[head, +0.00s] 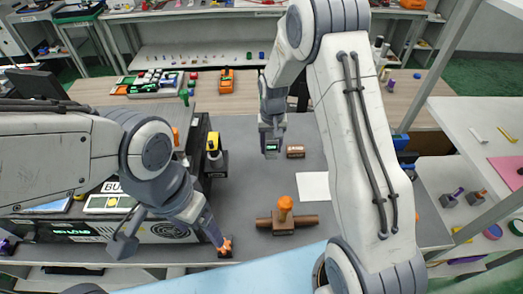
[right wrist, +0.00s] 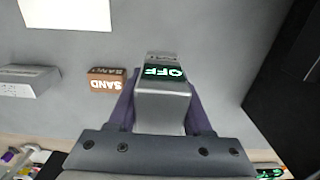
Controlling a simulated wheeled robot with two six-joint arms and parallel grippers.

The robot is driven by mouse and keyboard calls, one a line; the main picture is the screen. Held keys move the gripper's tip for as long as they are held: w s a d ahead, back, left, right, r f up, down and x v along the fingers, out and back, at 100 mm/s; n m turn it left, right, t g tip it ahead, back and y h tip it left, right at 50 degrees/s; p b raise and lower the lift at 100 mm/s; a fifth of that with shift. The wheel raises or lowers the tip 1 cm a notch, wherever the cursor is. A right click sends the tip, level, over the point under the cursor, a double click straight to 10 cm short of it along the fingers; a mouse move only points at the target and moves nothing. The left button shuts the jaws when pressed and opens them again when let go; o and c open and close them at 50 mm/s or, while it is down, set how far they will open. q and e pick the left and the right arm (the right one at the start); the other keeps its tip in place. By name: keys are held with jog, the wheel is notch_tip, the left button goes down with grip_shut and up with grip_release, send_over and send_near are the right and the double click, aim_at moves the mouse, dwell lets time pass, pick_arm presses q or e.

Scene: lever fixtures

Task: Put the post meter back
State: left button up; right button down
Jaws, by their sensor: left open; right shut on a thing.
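A small grey meter with a lit green "OFF" display (right wrist: 163,75) is between the purple fingers of my right gripper (right wrist: 165,105), which is shut on it. In the head view the meter (head: 272,148) shows under my right gripper (head: 271,130), over the grey mat near its back edge. Whether it touches the mat is hard to tell. My left gripper (head: 215,238) is open at the lower left of the mat, right by a small orange-topped fixture (head: 226,245). Its fingertips partly hide that fixture, and I cannot tell whether they touch it.
A brown "SAND" block (head: 295,152) lies just right of the meter. A white sheet (head: 313,186) lies on the mat. An orange-knobbed fixture with a brown bar (head: 285,218) stands front centre. A yellow-and-black fixture (head: 214,155) stands left. The mat's middle is clear.

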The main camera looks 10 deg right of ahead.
aim_at(262, 160)
jog(key=w, duration=0.1)
jog(key=w+a+f, duration=0.1)
jog(key=w+a+f+p, duration=0.1)
jog(key=shift+w+f, duration=0.25)
notch_tip(262, 160, down, 3)
jog(key=shift+f+p, duration=0.15)
jog(key=shift+p, duration=0.55)
jog(key=shift+f, duration=0.25)
jog(key=shift+f, duration=0.2)
jog(key=shift+c, duration=1.6)
grip_release()
